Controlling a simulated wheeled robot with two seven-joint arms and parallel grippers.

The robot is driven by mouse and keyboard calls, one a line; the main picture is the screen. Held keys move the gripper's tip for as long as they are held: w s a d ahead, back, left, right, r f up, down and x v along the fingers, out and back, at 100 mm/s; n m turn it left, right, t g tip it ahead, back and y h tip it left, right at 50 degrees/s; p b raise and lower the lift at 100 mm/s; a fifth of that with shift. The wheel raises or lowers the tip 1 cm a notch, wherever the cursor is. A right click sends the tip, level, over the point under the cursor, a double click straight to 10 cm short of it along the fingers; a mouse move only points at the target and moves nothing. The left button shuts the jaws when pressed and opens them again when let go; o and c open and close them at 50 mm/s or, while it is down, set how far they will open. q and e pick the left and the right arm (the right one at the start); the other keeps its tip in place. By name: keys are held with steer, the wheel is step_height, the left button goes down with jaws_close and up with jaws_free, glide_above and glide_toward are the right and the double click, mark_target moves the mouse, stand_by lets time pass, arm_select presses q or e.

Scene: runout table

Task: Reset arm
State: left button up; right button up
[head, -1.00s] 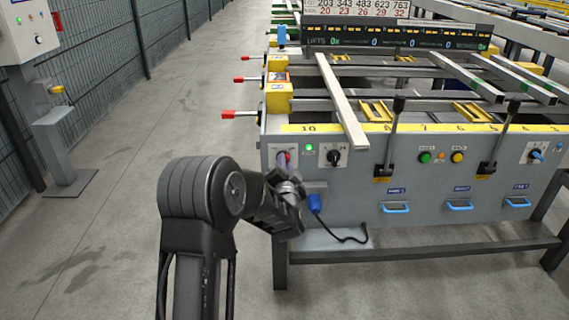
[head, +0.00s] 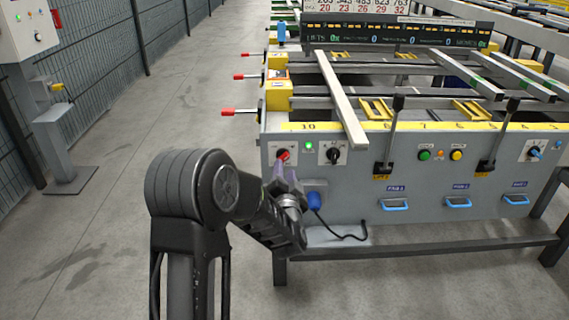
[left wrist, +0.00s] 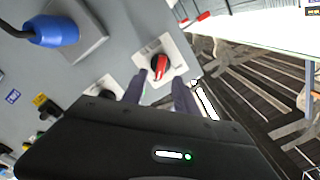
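My left gripper (head: 281,181) is in front of the left end of the runout table's grey front panel (head: 350,185), just below a red rotary switch (head: 283,155). In the left wrist view its two fingers (left wrist: 157,92) are apart, with the red switch (left wrist: 159,66) showing beyond and between their tips. Nothing is held between them. I cannot tell the exact gap between the fingertips and the switch. My right gripper is in neither view.
A blue plug (head: 314,201) with a black cable sits right of my left gripper. A black rotary knob (head: 333,155) and levers (head: 390,140) stand out from the panel. Red-tipped handles (head: 230,112) jut out left of the table.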

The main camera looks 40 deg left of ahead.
arm_select(q)
steer(key=shift+v, duration=1.15)
